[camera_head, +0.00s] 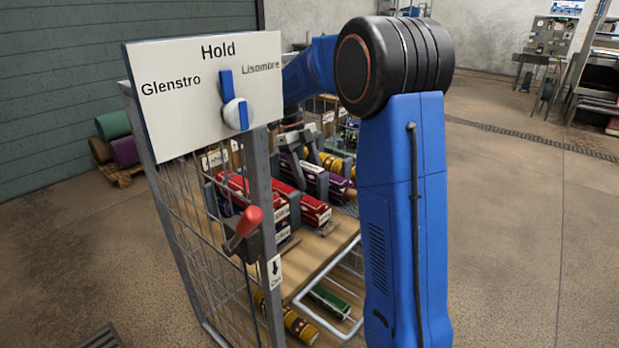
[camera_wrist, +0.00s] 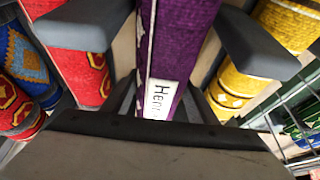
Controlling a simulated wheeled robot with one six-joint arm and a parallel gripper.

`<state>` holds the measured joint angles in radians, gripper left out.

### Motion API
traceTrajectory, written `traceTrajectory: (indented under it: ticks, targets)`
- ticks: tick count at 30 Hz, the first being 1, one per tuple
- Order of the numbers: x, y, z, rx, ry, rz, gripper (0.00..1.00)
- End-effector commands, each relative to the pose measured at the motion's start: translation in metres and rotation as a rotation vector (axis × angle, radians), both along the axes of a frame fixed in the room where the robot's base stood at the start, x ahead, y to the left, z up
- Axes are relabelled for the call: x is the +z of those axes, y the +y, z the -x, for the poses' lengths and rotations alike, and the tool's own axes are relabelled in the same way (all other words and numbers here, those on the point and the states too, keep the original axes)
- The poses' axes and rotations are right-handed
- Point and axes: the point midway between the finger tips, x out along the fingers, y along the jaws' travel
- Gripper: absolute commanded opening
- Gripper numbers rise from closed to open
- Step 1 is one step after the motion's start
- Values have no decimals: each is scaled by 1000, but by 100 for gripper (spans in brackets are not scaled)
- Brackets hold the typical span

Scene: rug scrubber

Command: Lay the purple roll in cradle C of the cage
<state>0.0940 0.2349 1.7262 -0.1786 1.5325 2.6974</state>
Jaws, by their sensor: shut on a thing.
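The purple roll (camera_wrist: 180,50) runs up the middle of the wrist view, with a white label partly reading "Hen" near its lower end. My gripper (camera_wrist: 165,100) is shut on it, with dark fingers along both sides. Grey blocks stand left (camera_wrist: 75,25) and right of the roll. In the head view the purple roll (camera_head: 336,187) lies among other rolls on the upper wooden shelf of the cage (camera_head: 222,205), partly hidden by my arm. Whether it rests in a cradle or hangs just above cannot be told. No cradle letter C is readable.
Red rolls (camera_wrist: 75,30) lie left of the purple roll and yellow rolls (camera_wrist: 265,45) lie right. A sign with a dial (camera_head: 235,112) and a red-handled lever (camera_head: 248,222) stand at the cage's front. A green roll (camera_head: 328,302) is on the lower shelf.

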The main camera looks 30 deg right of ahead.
Motion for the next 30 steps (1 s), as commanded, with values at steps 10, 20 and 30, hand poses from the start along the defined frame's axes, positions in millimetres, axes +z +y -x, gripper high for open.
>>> traceTrajectory:
  ticks: [10,20,30]
  targets:
    - [-7,0,0,0,0,0,13]
    - [-9,0,0,0,0,0,72]
    - [3,2,-4,0,-2,0,72]
